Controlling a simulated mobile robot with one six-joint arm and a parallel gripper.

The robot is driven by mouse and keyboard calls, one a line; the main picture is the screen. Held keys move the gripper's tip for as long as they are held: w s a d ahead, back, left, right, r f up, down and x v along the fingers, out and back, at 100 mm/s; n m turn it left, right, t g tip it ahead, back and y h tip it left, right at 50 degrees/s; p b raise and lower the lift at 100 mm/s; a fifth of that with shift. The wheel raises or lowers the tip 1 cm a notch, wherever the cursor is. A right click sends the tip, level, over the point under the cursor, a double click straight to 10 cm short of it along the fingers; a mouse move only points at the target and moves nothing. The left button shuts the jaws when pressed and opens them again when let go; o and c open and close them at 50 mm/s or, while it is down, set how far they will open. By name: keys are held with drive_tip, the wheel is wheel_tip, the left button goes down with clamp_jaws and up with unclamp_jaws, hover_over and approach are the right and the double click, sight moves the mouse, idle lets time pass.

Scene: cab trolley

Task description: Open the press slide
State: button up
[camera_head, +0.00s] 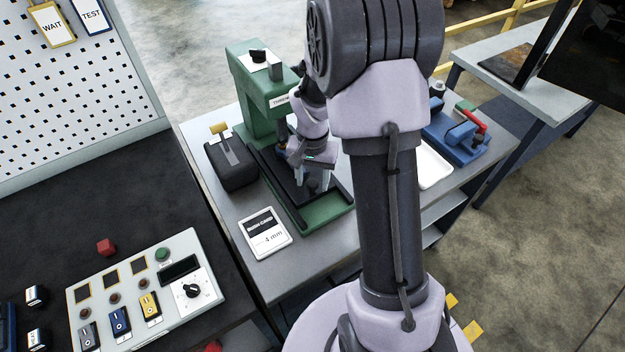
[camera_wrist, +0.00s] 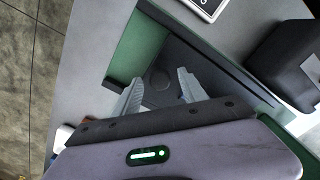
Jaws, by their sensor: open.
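The green press (camera_head: 252,95) stands on the grey trolley top, with its green base (camera_head: 328,210) toward the front. A dark slide with a raised black edge (camera_head: 287,204) lies on that base. The dark slide plate also shows in the wrist view (camera_wrist: 196,62), with a round mark on it and bare green base (camera_wrist: 140,50) beside it. My gripper (camera_head: 318,186) is over the slide, pointing down, with its fingers apart and nothing between them. Its two pale fingertips (camera_wrist: 158,82) show against the dark plate. I cannot tell whether they touch it. My arm hides part of the press.
A black box with a yellow-tipped lever (camera_head: 231,168) stands left of the press. A "4 mm" card (camera_head: 266,234) lies in front. Right of my arm are a white tray (camera_head: 432,167) and a blue device with a red handle (camera_head: 458,132). A control panel (camera_head: 145,295) is at lower left.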

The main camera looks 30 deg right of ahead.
clamp_jaws()
idle(1.4)
